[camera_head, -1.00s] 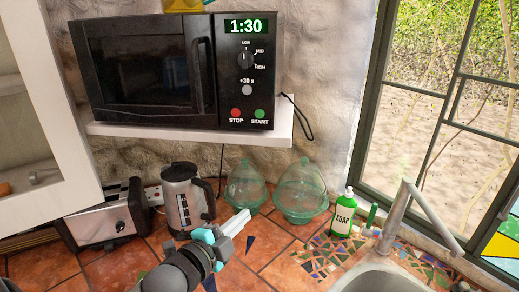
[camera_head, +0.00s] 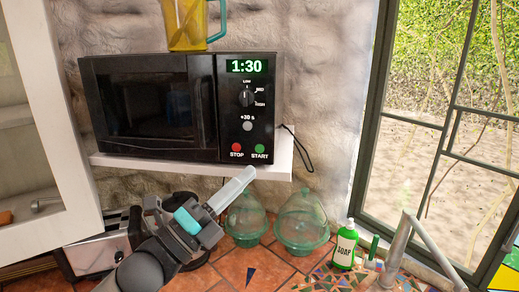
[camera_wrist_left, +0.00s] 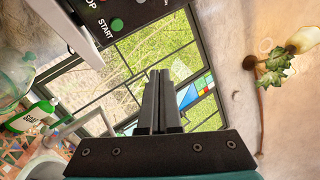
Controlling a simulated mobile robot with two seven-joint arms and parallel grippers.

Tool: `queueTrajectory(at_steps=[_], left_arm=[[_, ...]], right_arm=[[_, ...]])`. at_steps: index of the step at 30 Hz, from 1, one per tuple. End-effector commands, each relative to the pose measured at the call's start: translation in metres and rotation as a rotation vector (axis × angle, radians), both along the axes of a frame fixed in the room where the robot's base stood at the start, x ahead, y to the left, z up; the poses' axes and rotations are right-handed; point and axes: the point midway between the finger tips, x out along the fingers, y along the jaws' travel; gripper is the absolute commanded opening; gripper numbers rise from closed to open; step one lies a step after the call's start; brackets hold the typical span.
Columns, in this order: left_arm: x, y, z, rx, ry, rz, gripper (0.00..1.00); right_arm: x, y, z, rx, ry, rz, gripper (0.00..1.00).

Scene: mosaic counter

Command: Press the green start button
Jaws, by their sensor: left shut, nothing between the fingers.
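The black microwave (camera_head: 150,105) stands on a white wall shelf, its display reading 1:30. The green start button (camera_head: 259,149) is at the lower right of its panel, right of the red stop button (camera_head: 237,147). In the left wrist view the start button (camera_wrist_left: 117,24) shows at the upper left. My left gripper (camera_head: 248,172) is shut and empty, its tips just below the start button in the head view, in front of the shelf edge. In the wrist view its fingers (camera_wrist_left: 160,75) point to the right of the button, apart from it. My right gripper is not in view.
The white shelf (camera_head: 280,171) juts out under the microwave. A yellow pitcher (camera_head: 184,22) stands on top. Green glass jars (camera_head: 302,222), a soap bottle (camera_head: 345,245) and a toaster (camera_head: 95,249) are on the counter below. A window is at right.

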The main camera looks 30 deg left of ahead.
Motion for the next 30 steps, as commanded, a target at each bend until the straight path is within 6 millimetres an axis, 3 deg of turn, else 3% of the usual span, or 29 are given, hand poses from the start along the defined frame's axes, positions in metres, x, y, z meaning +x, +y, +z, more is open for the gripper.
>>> queueTrajectory(at_steps=[5, 18, 30], left_arm=[[0.011, 0.004, -0.001, 0.001, -0.001, -0.001, 0.0], [0.066, 0.027, -0.001, -0.001, 0.0, 0.0, 0.0], [0.081, 0.034, 0.0, -0.001, 0.002, 0.0, 0.0]], right_arm=[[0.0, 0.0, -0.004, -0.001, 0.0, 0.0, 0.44], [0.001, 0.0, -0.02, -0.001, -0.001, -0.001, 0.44], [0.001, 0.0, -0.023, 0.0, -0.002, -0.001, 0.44]])
